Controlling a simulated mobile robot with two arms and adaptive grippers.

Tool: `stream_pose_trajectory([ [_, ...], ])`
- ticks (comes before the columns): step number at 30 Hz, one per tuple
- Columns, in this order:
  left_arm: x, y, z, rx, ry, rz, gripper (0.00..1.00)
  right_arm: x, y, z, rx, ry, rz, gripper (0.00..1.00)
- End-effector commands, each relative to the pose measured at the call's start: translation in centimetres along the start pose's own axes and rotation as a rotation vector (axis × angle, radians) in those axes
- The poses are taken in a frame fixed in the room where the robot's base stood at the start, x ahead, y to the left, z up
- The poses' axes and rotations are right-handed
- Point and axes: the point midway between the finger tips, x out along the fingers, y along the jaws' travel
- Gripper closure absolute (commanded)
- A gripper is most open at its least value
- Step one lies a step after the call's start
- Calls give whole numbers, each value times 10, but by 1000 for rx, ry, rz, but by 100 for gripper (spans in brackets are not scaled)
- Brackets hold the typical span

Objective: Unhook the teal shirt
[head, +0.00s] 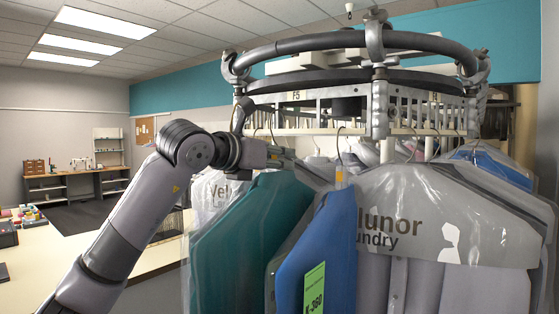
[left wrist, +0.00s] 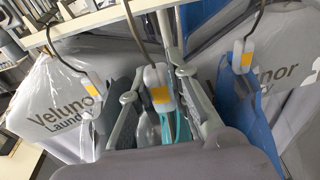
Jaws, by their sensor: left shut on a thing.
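The teal shirt (head: 245,235) hangs on the left of the garment rail (head: 375,100) in the head view, partly under clear plastic. My left gripper (head: 290,155) is at the top of it. In the left wrist view my left gripper (left wrist: 160,100) has a finger on each side of the white hanger neck with a yellow tag (left wrist: 158,90) and is shut on it. The hanger's hook (left wrist: 138,35) runs up towards the rail bar. A strip of the teal shirt (left wrist: 182,125) shows below. The hook's top is out of that view. My right gripper is not in view.
A blue shirt (head: 320,255) with a green label hangs close on the right. A bagged grey garment (head: 440,220) hangs beyond it. A white bagged garment (left wrist: 60,95) hangs close on the left. A counter (head: 40,260) stands at the left.

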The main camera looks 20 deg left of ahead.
Motion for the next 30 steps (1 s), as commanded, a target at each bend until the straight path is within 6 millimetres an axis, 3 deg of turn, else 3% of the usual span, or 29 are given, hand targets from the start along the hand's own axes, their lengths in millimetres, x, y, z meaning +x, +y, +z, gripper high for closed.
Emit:
stream_pose_trajectory([
  [8, -13, 0, -2, 1, -6, 0, 100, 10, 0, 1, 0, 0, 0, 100],
  [30, -86, 0, -14, 2, -5, 0, 100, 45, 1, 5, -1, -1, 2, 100],
])
